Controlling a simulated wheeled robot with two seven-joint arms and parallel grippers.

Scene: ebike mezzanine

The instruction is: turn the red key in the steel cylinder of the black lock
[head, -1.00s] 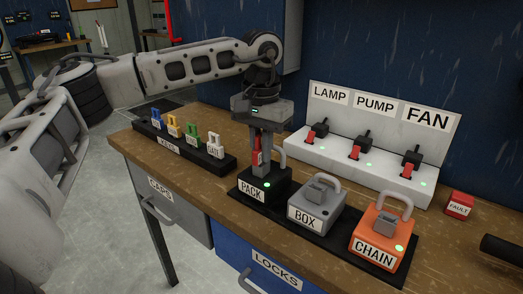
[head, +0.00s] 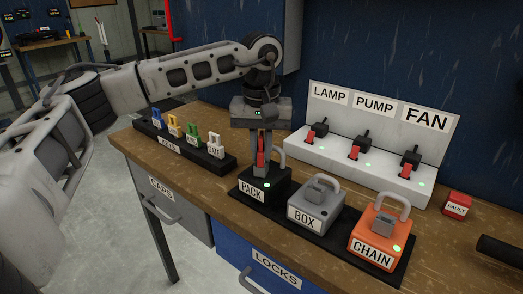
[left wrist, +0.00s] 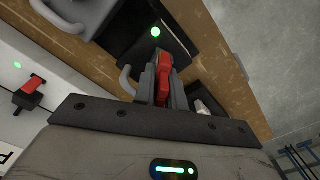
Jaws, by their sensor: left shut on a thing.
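The black lock (head: 264,189) labelled PACK stands at the left end of a black base, with a green light lit on it. My left gripper (head: 262,165) points straight down over it, shut on the red key (head: 261,150). The key stands upright between the fingers at the top of the lock. In the left wrist view, the red key (left wrist: 163,88) shows between the fingers, and the black lock (left wrist: 140,35) lies beyond them with its green light. The steel cylinder is hidden by the fingers. My right gripper is not in view.
The grey BOX lock (head: 317,207) and orange CHAIN lock (head: 377,237) stand to the right on the same base. A rack (head: 185,145) of several coloured keys is at left. The white switch panel (head: 362,170) stands behind. Bare wood lies in front of the rack.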

